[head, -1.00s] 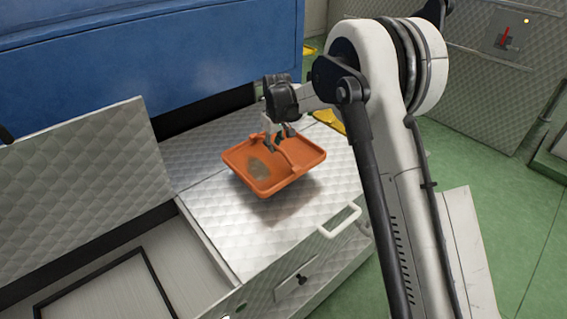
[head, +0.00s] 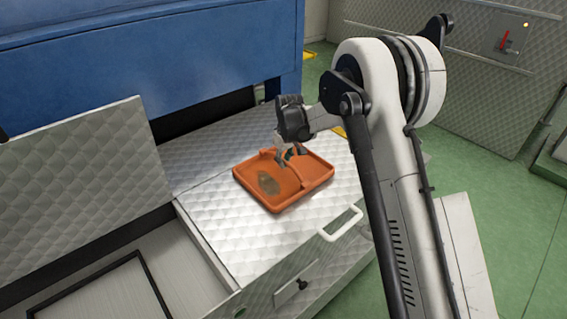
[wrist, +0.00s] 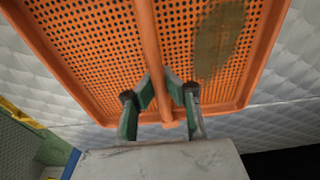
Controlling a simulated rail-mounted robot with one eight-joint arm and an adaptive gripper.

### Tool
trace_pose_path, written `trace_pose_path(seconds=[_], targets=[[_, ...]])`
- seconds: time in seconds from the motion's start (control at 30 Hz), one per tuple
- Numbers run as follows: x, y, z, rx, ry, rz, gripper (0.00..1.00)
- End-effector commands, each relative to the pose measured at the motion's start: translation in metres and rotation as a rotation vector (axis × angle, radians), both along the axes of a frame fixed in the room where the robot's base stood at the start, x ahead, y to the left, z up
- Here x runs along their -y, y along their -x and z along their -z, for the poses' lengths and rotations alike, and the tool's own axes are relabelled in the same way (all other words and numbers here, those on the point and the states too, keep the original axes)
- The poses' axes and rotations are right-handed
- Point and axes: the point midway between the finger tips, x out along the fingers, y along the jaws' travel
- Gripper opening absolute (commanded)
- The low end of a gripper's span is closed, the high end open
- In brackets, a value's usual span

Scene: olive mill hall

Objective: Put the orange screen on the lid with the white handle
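The orange screen (head: 272,196) is a shallow perforated tray with a raised bar across its middle and a dark olive-brown patch. It is over the quilted metal lid with the white handle (head: 225,232), very low and about level. I cannot tell whether all of its underside touches the lid. The white handle (head: 341,224) is at the lid's front edge, clear of the screen. My gripper (head: 286,160) is above the screen with its fingers down at the bar. In the wrist view the fingers (wrist: 167,88) are on both sides of the bar, shut on it.
Left of the lid is an open bin (head: 165,270) with a dark frame inside and a raised quilted panel (head: 85,170) behind it. A blue machine (head: 150,55) stands at the back. The lid has bare room around the screen. Green floor is to the right.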

Motion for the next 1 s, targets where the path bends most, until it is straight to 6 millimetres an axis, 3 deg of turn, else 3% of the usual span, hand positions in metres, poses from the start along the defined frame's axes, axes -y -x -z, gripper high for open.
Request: trace_pose_path(seconds=[0.07,0.27,0.6,0.77,1.0], targets=[[0.000,0.000,0.001,0.000,0.000,0.000,0.00],[0.000,0.000,0.001,0.000,0.000,0.000,0.24],[0.000,0.000,-0.003,0.000,0.000,0.000,0.24],[0.002,0.002,-0.023,0.000,0.000,0.000,0.24],[0.005,0.007,-0.072,0.000,0.000,0.000,0.24]])
